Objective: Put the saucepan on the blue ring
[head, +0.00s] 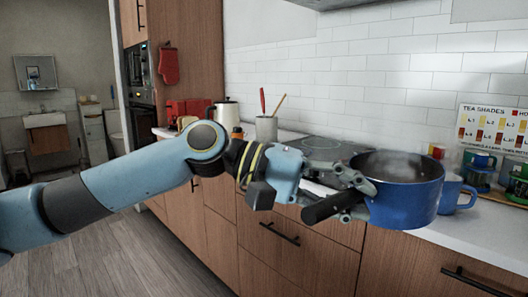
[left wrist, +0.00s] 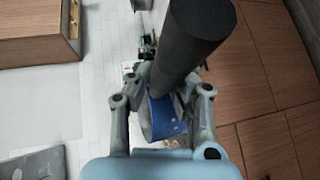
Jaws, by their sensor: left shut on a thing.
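The blue saucepan (head: 408,207) with a dark inside is held up at the front edge of the counter, roughly level. My left gripper (head: 350,188) is shut on it where the black handle (head: 322,208) meets the pan. In the left wrist view the fingers (left wrist: 162,98) stand either side of the black handle (left wrist: 192,45), with a blue patch of the saucepan (left wrist: 165,118) between them. I cannot make out a blue ring; the dark hob (head: 320,147) is partly hidden behind my gripper. My right gripper is not in view.
A blue mug (head: 456,193) stands close to the right of the pan. A tea chart (head: 492,127) and a small rack with cups are at the far right. A utensil pot (head: 266,128) and a kettle (head: 223,113) stand at the back left. Wooden drawers (head: 290,247) face me.

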